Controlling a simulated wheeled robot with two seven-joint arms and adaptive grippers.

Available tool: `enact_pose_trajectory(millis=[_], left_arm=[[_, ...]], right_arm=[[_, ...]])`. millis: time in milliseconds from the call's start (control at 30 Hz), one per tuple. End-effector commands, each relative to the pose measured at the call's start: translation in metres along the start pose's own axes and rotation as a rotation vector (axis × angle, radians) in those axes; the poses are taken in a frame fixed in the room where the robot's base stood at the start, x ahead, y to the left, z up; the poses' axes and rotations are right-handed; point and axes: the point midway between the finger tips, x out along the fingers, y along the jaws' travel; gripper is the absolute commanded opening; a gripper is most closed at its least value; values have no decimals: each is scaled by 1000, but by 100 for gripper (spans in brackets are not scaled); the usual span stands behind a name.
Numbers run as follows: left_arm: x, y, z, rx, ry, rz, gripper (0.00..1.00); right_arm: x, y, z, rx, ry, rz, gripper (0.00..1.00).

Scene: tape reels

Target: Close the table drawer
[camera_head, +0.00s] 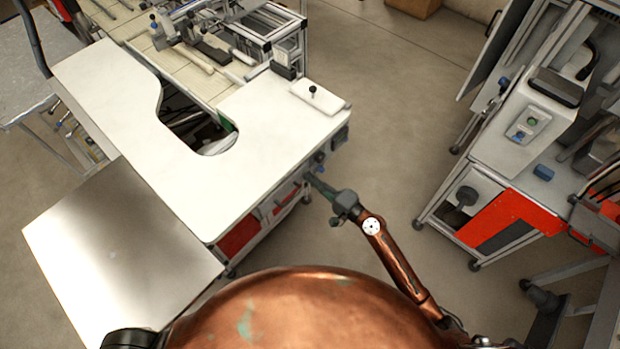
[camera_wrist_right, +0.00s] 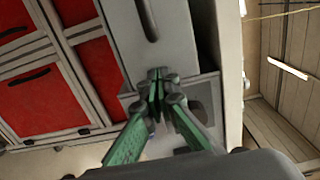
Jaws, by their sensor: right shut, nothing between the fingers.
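The white table (camera_head: 270,130) with a rounded cutout stands in front of me. Its cabinet side with red panels (camera_head: 238,236) shows under the right edge. In the right wrist view, a pale grey front with a dark slot-like handle (camera_wrist_right: 147,20), which looks like the drawer front, lies just ahead of my fingers. How far the drawer stands out is not clear. My right gripper (camera_head: 311,181) is at the table's right side, below the top. In the wrist view its green fingers (camera_wrist_right: 160,76) are together and empty, close to the pale front; contact cannot be told. My left gripper is out of view.
A white side panel (camera_head: 110,250) adjoins the table at lower left. A small plate with a black knob (camera_head: 313,92) lies on the table's far right corner. A grey and red machine (camera_head: 510,215) stands at the right, with open floor (camera_head: 400,120) between.

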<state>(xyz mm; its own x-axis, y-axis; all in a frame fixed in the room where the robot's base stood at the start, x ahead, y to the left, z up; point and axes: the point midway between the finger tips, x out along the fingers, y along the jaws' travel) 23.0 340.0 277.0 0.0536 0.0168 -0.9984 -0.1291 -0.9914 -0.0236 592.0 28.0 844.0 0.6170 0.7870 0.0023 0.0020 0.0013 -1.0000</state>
Motion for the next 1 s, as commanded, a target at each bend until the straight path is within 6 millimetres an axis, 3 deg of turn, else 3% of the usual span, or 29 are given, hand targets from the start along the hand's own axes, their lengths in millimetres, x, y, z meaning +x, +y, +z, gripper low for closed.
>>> enact_pose_trajectory(millis=[300, 533, 700, 1000], left_arm=[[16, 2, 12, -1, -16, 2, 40], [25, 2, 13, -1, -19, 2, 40], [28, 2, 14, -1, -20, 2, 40], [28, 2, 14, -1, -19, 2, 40]], right_arm=[[-66, 6, -3, 1, -4, 7, 0], [-107, 5, -2, 2, -8, 7, 0], [-121, 4, -2, 1, -7, 5, 0], [-124, 3, -2, 0, -6, 6, 0]])
